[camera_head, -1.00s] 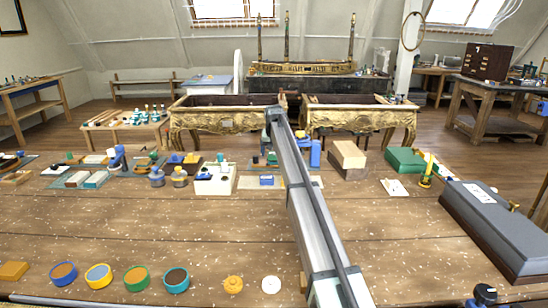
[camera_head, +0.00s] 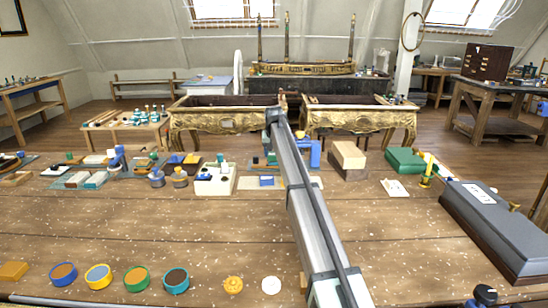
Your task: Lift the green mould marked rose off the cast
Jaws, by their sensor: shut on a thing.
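A round green mould (camera_head: 136,278) with a brown middle lies near the front edge of the bench. It stands in a row between a yellow mould (camera_head: 98,276) and a teal one (camera_head: 176,281), with a blue mould (camera_head: 63,274) further left. No rose mark can be read on any of them. A scalloped orange disc (camera_head: 233,285) and a white disc (camera_head: 271,285) lie to the right; I cannot tell whether either is the cast. My grey arm crosses the middle of the bench. My gripper is hidden, and so is anything in it.
Pots, trays and a white box (camera_head: 215,180) line the back of the bench. The middle left is bare.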

